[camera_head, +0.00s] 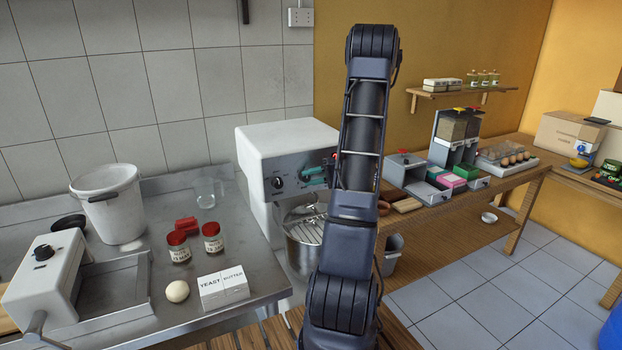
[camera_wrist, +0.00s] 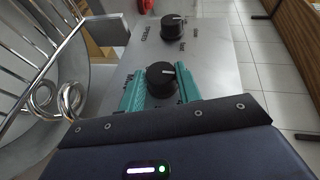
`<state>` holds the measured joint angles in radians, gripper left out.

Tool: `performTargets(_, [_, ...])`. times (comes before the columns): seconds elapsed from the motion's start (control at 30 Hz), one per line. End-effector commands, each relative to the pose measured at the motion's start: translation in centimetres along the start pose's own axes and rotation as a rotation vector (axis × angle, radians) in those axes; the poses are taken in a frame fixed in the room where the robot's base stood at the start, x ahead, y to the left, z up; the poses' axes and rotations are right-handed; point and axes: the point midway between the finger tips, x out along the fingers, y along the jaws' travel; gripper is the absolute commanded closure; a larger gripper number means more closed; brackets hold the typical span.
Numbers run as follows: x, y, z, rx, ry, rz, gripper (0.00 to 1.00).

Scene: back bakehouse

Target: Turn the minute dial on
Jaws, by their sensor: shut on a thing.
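The white mixer (camera_head: 285,136) has a grey control panel with two black dials. The minute dial (camera_wrist: 161,79) is the nearer one in the wrist view, with a pale pointer mark on its face and a partly covered label beginning with M. My gripper (camera_wrist: 162,86) has a teal finger on each side of this dial and is shut on it. In the head view my gripper (camera_head: 314,174) reaches the right part of the panel and hides the dial there. The speed dial (camera_wrist: 172,27) stands apart, untouched; it also shows in the head view (camera_head: 277,182).
A metal bowl (camera_head: 301,250) with a wire guard (camera_wrist: 42,65) sits close beside the panel. On the steel counter at left are jars, a white bucket (camera_head: 108,200) and a yeast box (camera_head: 222,290). A wooden bench with several dispensers stands at right.

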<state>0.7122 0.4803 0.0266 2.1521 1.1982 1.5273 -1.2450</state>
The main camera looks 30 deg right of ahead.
Motion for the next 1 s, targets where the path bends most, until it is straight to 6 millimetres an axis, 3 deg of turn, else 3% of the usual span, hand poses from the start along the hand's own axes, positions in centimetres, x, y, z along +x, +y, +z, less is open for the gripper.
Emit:
performTargets(0.53, [0.00,0.03,-0.03,0.009,0.003,-0.025,0.89])
performTargets(0.57, [0.00,0.03,-0.03,0.009,0.003,-0.025,0.64])
performTargets(0.67, [0.00,0.04,-0.02,0.010,0.003,-0.025,0.45])
performTargets(1.0, [-0.22,0.06,-0.01,0.010,0.003,-0.024,0.45])
